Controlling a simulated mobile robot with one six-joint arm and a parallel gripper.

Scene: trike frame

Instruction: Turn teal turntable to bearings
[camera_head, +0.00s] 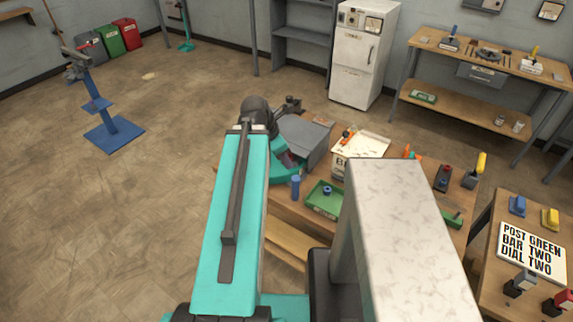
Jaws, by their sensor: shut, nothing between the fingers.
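A teal curved piece (284,175) shows beside my teal arm, in front of a grey box on the middle workbench. I cannot tell whether it is the turntable or part of my arm. No turntable or bearing marks can be made out clearly. My arm rises from the bottom of the view to a dark joint and covers the left part of the bench. My gripper's fingers cannot be made out and seem hidden behind the arm. A white sign (533,251) on the right bench reads "POST GREEN BAR TWO DIAL TWO".
The wooden workbench (405,170) holds a grey box (308,135), a green tray (325,199), a blue cylinder (295,187) and a white-topped box (359,145). A pale block-like column hides its front right. A blue stand (114,133) is at left. The left floor is open.

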